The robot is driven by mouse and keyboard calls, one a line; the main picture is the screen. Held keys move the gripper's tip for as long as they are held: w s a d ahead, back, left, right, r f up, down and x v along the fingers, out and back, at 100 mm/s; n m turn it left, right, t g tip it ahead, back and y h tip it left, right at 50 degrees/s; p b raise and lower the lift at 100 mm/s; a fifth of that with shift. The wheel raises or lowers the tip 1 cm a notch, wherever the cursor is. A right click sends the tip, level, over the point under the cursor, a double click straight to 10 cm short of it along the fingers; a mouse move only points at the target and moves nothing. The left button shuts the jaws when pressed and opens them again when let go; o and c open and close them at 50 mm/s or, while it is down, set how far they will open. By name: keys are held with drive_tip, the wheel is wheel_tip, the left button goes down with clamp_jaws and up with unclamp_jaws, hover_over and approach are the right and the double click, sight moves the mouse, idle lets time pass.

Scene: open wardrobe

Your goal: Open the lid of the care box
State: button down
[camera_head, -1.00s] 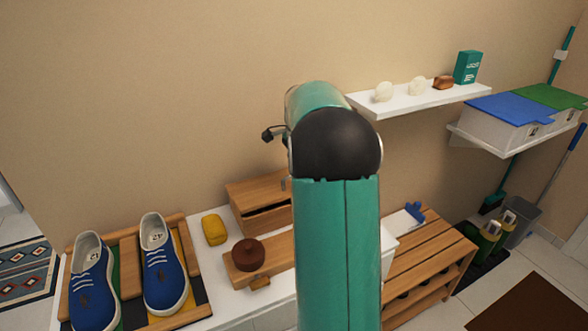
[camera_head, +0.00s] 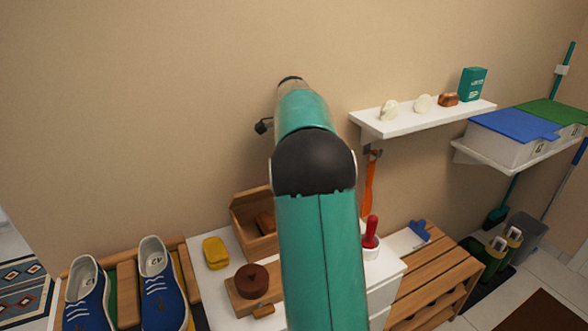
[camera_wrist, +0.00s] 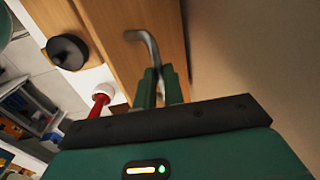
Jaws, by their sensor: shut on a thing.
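The care box (camera_head: 240,232) is a wooden box on the white cabinet against the wall. Its front opening shows, with a brown item (camera_head: 265,222) inside; my arm hides its right part. In the wrist view a wooden panel (camera_wrist: 115,25), apparently the lid, carries a bent metal handle (camera_wrist: 143,40). My gripper (camera_wrist: 163,85) is shut on that handle, its two green fingers close together around its lower end. In the head view my gripper is hidden behind my arm, so the lid's full angle cannot be seen.
Blue shoes (camera_head: 160,285) are at left. A white shelf (camera_head: 430,118) juts from the wall.

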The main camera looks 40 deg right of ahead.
drive_tip(key=shift+w+f, duration=0.3)
drive_tip(key=shift+w, duration=0.35)
drive_tip(key=c, duration=1.6)
unclamp_jaws()
drive_tip(key=shift+w, duration=0.15)
drive_tip(key=shift+o, duration=0.6)
drive_tip(key=shift+w+d, duration=0.1)
drive_tip(key=shift+s+r, duration=0.25)
drive_tip(key=shift+s, duration=0.05)
drive_tip(key=shift+w, duration=0.15)
wheel_tip(320, 180, up, 14)
drive_tip(key=s, duration=0.1)
drive_tip(key=shift+s, duration=0.1)
